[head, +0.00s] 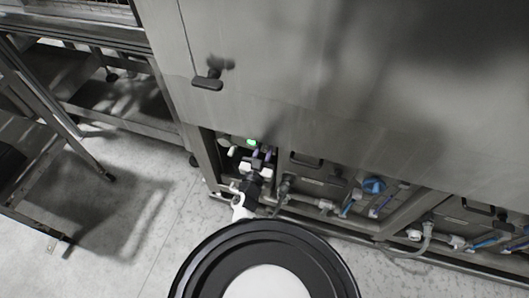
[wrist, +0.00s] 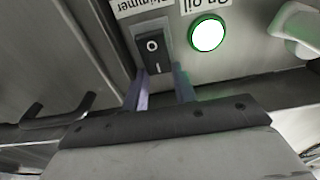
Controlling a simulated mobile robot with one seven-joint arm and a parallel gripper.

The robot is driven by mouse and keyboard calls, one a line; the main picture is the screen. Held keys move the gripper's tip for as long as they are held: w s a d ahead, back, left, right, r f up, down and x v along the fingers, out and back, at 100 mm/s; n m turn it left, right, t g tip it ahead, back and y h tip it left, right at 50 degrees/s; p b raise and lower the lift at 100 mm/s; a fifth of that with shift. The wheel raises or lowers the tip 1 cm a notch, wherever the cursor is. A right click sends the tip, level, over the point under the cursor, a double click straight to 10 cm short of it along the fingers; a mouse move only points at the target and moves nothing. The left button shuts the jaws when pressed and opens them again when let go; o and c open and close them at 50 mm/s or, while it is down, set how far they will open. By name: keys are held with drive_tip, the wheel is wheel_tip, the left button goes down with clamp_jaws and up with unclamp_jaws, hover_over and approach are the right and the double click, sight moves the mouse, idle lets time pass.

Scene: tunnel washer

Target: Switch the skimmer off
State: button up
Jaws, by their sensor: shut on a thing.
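The skimmer switch (wrist: 152,50) is a black rocker marked O and I, on a grey panel in the wrist view. The O is at the picture's top end and the I nearer my gripper. I cannot tell which end is pressed in. An upside-down label reading Skimmer (wrist: 148,4) is above it. My gripper (wrist: 159,72) has its two fingers at either side of the switch's near end, shut on it. In the head view my gripper (head: 258,162) reaches low under the machine's big cover, and the switch cannot be made out there.
A green-rimmed lamp (wrist: 207,35) glows right of the switch; a pale handle (wrist: 297,28) is farther right. In the head view, pipes with a blue valve (head: 374,185) run along the machine's base. A black cover handle (head: 208,82) juts out above. Open floor (head: 140,235) lies left.

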drive_tip(key=t+b, duration=0.1)
drive_tip(key=b, duration=0.2)
drive_tip(key=f+t+b, duration=0.1)
drive_tip(key=b, duration=0.2)
drive_tip(key=t+h+b, duration=0.1)
drive_tip(key=b, duration=0.3)
drive_tip(key=shift+s+f+t, duration=0.2)
drive_tip(key=shift+s+t, duration=0.05)
drive_tip(key=shift+t, duration=0.05)
drive_tip(key=shift+o, duration=0.2)
drive_tip(key=shift+r+b, duration=0.15)
drive_tip(key=shift+b, duration=0.15)
drive_tip(key=shift+c, duration=0.2)
drive_tip(key=o, duration=1)
